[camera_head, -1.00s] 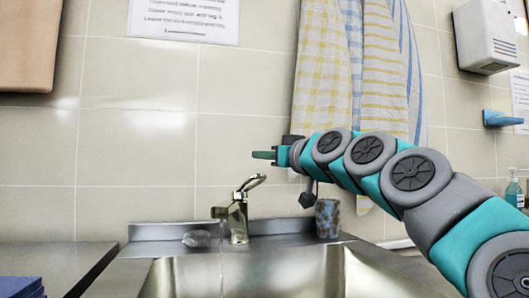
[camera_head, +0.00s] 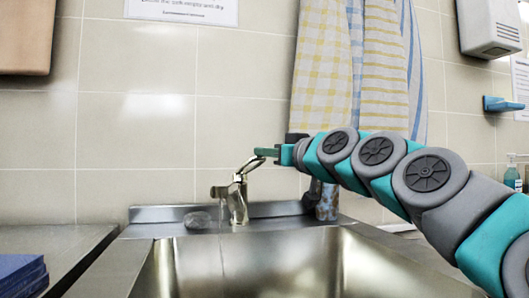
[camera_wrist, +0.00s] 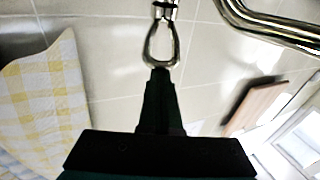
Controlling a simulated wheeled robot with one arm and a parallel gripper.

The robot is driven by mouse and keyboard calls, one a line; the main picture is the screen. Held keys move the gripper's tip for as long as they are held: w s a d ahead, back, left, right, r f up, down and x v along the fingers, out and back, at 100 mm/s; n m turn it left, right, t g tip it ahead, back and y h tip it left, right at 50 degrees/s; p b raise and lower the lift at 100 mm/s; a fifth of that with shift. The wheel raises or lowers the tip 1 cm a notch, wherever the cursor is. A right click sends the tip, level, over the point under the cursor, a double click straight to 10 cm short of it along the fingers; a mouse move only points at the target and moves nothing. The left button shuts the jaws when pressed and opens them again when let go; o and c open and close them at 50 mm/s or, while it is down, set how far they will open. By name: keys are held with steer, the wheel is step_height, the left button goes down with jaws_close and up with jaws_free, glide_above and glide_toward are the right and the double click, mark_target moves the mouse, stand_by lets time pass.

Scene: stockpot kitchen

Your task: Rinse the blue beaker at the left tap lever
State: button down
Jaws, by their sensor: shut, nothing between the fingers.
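The tap (camera_head: 237,205) stands behind the sink, and a thin stream shows below its spout. Its metal lever (camera_head: 250,165) slants up to the right; in the wrist view the lever (camera_wrist: 150,45) is a loop at the fingertips. My gripper (camera_head: 260,152) is shut and empty, its tip at the lever's upper end and seemingly touching it. The gripper also shows in the wrist view (camera_wrist: 160,75). I see no other beaker.
The steel sink (camera_head: 290,255) lies open below. Towels (camera_head: 375,70) hang behind my arm. A blue stack (camera_head: 20,275) lies at the lower left. A soap bottle (camera_head: 511,175) is far right.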

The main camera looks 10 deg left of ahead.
steer(key=shift+s+d+f+b, duration=0.1)
steer(key=shift+d+f+b, duration=0.1)
steer(key=shift+f, duration=0.2)
steer(key=shift+s+d+f+b, duration=0.1)
steer(key=shift+f+b, duration=0.05)
steer(key=shift+f, duration=0.2)
steer(key=shift+w+a+r, duration=0.1)
